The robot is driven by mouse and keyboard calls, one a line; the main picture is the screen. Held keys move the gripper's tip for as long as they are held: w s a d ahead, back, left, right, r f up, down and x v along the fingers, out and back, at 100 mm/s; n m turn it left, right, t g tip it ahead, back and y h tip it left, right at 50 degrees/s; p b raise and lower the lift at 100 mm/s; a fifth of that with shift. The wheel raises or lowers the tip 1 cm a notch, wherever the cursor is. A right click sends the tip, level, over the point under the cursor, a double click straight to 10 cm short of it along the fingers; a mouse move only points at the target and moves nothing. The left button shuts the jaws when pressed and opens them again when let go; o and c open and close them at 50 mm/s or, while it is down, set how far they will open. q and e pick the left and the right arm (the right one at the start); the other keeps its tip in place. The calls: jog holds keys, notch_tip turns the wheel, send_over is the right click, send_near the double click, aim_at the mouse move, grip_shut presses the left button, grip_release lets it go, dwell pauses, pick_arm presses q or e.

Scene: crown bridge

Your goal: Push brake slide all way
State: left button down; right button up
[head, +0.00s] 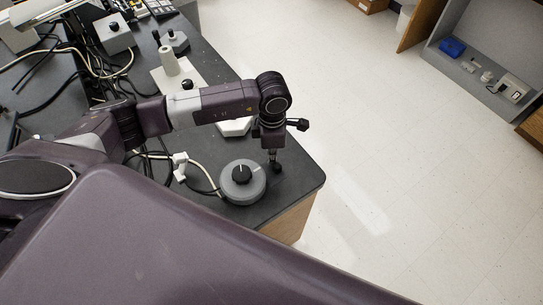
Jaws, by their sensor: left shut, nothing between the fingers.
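My left arm reaches in from the left over the dark bench top. My left gripper (276,166) points down near the bench's right end and is shut with nothing seen in it. A round grey device with a black dial (242,176) sits on the bench just left of and below the gripper in the picture. I cannot make out which part is the brake slide; it may be hidden by my arm or too small to tell. My right gripper is not in view.
The black bench top (292,187) ends at a rounded corner close to the gripper. A white stand (172,68), grey boxes with knobs (114,38) and loose cables lie farther along the bench. Open floor (400,160) is to the right. A grey cabinet with a blue item (452,47) stands far right.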

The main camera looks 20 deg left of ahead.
pick_arm(q)
jog(key=shift+s+d, duration=0.5)
jog(key=shift+d, duration=0.35)
jog(key=shift+a, duration=0.1)
jog(key=shift+w+a+b, duration=0.3)
jog(key=shift+w+a, duration=0.05)
jog(key=shift+a, duration=0.1)
jog(key=shift+w+a, duration=0.1)
jog(key=shift+a, duration=0.1)
notch_tip(320, 180, up, 7)
jog(key=p, duration=0.4)
dwell(0.4)
